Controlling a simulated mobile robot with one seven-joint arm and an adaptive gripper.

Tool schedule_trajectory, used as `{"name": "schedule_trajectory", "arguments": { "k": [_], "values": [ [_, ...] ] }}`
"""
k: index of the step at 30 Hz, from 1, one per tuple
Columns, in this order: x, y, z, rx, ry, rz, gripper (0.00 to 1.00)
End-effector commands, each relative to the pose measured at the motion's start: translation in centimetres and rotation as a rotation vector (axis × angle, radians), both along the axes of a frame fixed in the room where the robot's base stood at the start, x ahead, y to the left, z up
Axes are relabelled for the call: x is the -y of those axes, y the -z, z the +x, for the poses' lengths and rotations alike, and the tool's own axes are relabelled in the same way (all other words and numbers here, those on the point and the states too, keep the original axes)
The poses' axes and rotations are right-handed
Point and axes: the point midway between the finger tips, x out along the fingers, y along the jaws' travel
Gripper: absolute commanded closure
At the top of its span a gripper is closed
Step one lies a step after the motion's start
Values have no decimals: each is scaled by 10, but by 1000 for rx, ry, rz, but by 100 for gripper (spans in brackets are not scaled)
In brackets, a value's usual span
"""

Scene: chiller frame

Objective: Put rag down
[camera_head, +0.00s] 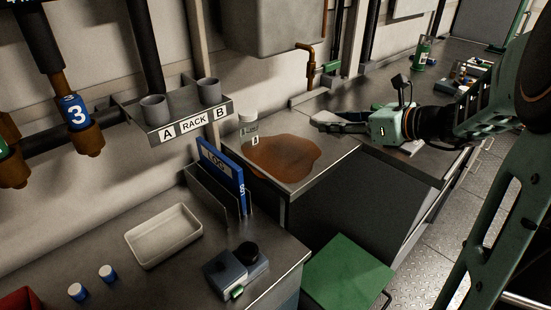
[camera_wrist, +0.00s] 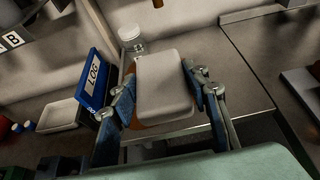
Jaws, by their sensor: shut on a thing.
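My gripper (camera_head: 330,120) is shut on a pale grey rag (camera_wrist: 165,85), which looks like a folded block between the blue-padded fingers (camera_wrist: 160,100) in the wrist view. In the head view my gripper reaches in from the right, by the far right edge of a brown spill (camera_head: 283,162) on the metal counter (camera_head: 330,150). Only a little of the rag shows there, and I cannot tell whether it touches the counter. In the wrist view the rag covers most of the spill.
A blue LOG binder (camera_head: 222,170) stands in a holder to the left. A white tray (camera_head: 163,236) is at lower left. A copper tap (camera_head: 309,68) hangs behind. Bare counter lies right of the spill.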

Motion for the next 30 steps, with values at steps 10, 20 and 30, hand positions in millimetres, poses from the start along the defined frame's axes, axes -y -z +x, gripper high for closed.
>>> {"name": "schedule_trajectory", "arguments": {
  "k": [10,20,30],
  "values": [
    [-62,30,31,-2,-4,3,78],
    [-110,81,58,-1,0,2,78],
    [-123,114,65,-3,2,3,78]
  ]
}}
